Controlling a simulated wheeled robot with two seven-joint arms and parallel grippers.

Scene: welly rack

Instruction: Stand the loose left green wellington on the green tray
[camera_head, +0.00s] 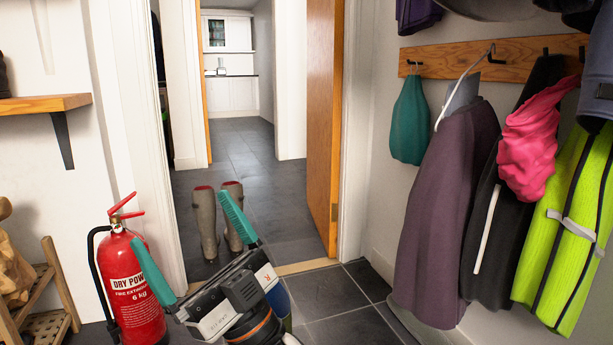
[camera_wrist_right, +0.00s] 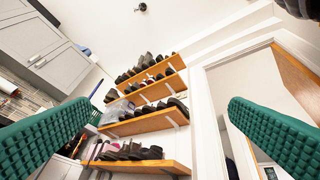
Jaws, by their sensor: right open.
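My right gripper (camera_head: 180,217) is raised in the lower middle of the head view, its two teal ridged fingers wide apart. They also frame the right wrist view (camera_wrist_right: 160,106), with nothing between them. I see no green wellington and no green tray for certain. A blue-green thing (camera_head: 281,302) shows behind my right gripper, mostly hidden; I cannot tell what it is. A pair of grey-brown wellingtons with red inside, one at the left (camera_head: 207,222) and one at the right (camera_head: 232,200), stands upright on the floor beyond the gripper. My left gripper is out of view.
A red fire extinguisher (camera_head: 132,285) stands left of my right gripper. A slatted wooden rack (camera_head: 48,290) is at the lower left. Coats (camera_head: 447,210) hang along the right wall. An open wooden door (camera_head: 322,120) borders the doorway. Shoe shelves (camera_wrist_right: 150,123) fill the wrist view's middle.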

